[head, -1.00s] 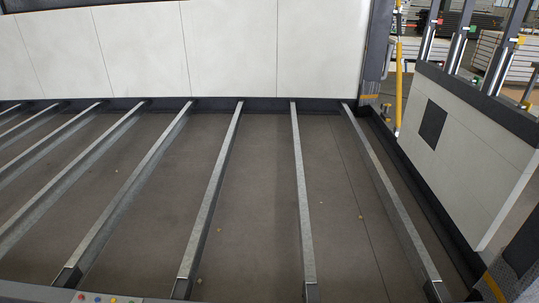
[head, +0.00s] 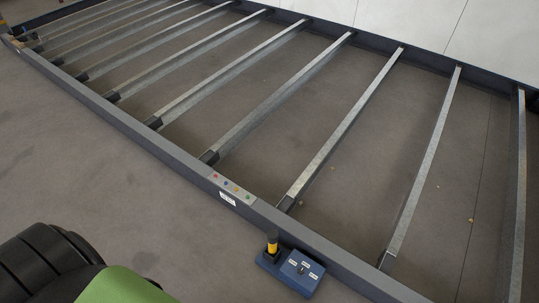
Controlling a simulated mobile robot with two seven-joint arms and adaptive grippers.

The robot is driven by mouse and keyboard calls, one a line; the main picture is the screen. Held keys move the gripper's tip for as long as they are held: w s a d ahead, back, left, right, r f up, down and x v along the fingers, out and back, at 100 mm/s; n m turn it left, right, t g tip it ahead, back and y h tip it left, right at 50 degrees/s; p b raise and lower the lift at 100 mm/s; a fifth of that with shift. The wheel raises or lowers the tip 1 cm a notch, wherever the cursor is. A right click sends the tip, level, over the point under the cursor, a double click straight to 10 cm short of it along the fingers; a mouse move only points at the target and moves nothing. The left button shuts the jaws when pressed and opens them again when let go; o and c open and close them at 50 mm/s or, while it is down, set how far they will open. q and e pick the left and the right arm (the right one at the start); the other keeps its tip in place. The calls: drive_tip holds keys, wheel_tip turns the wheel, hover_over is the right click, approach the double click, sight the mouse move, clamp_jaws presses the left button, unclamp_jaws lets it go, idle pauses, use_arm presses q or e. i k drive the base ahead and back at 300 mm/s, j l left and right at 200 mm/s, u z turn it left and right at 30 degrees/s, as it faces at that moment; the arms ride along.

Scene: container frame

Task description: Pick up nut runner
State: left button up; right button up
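An upright black tool with a yellow band (head: 272,243), which looks like the nut runner, stands at the bottom centre of the head view. Its foot is at a small blue base (head: 267,258) on the floor, beside the near edge of the metal frame. I cannot tell how it is held there. A blue box (head: 303,272) with small white labels sits right beside it. Neither of my grippers is in view.
The dark frame's near rail (head: 130,124) runs diagonally from upper left to lower right. Several grey cross beams (head: 345,130) span it. A strip with coloured dots (head: 233,188) lies on the rail. White panels (head: 410,30) stand behind. Open floor (head: 70,150) lies left.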

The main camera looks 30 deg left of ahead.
sight(272, 234)
drive_tip(key=j+u, duration=0.1)
drive_tip(key=u, duration=0.6)
drive_tip(key=k, duration=0.05)
